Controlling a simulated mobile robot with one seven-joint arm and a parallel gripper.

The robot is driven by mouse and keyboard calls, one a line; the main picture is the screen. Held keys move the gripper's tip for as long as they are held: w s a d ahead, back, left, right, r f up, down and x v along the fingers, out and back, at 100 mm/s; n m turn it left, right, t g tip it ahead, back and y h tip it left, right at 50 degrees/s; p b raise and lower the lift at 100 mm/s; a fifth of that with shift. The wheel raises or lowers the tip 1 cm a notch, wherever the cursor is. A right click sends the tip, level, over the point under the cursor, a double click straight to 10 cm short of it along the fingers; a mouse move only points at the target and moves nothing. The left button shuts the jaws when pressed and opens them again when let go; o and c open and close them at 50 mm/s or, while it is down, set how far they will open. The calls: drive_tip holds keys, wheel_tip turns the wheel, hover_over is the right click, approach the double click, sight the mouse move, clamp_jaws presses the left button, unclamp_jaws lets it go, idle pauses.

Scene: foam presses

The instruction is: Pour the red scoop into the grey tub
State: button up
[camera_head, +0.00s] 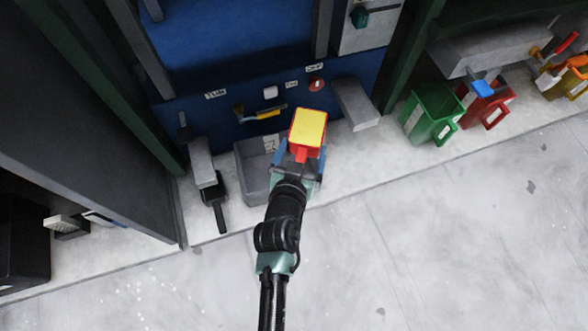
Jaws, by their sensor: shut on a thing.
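The red scoop (295,142) is in my gripper (300,160), its box-shaped head raised in front of the blue press. A flat yellow surface (309,126) fills the top of the scoop; I cannot tell what it is made of. My gripper is shut on the scoop, and its fingers are partly hidden. The grey tub (251,186) stands on the pale ledge just left of my gripper and the scoop. My arm and the scoop hide part of its right side, and the tub's inside shows only in part. The scoop is apart from the tub, to its upper right.
A black scoop (214,200) lies left of the tub beneath a grey spout (201,160). Another grey block (355,104) juts from the press at right. Green (432,112) and red (486,106) bins stand farther right. The pale floor (430,240) in front is clear.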

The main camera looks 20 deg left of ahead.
drive_tip(key=a+f+n+t+h+b, duration=0.2)
drive_tip(key=f+n+h+b, duration=0.1)
drive_tip(key=n+b, duration=0.5)
drive_tip(key=w+a+f+n+t+h+b, duration=0.1)
drive_tip(key=a+f+n+t+h+b, duration=0.2)
drive_tip(key=f+n+b, duration=0.3)
drive_tip(key=n+b, duration=0.2)
drive_tip(key=n, duration=0.3)
drive_tip(key=shift+a+f+t, duration=0.3)
drive_tip(key=shift+a, duration=0.05)
idle(0.7)
drive_tip(key=shift+w, duration=0.1)
idle(0.9)
